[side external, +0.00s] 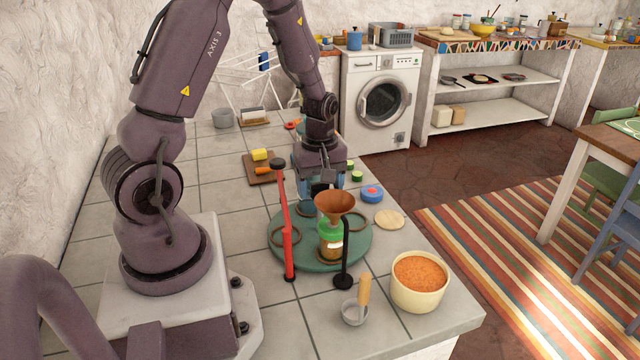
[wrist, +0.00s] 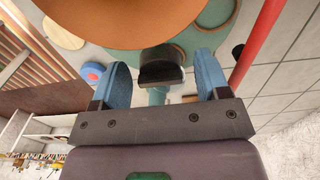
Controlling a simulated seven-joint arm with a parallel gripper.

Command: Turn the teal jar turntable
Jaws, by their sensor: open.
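The round teal turntable (side external: 362,242) lies on the tiled counter, with several ring-shaped seats on it. A jar with a green collar (side external: 330,232) stands on its near side, under a brown funnel (side external: 335,204). My gripper (side external: 322,190) is over the turntable's far edge, pointing down. In the wrist view its blue fingers (wrist: 161,66) are apart, with a dark-topped knob (wrist: 160,74) on a teal stem between them. I see gaps at both sides of the knob. The funnel (wrist: 140,20) hides part of the turntable (wrist: 184,48).
A red post (side external: 286,230) with a dark knob stands at the turntable's left edge. A black stand (side external: 345,270) is by the funnel. A ladle (side external: 354,312) and a bowl of orange food (side external: 419,272) are in front. A blue disc (side external: 372,194) and flatbread (side external: 390,219) lie right.

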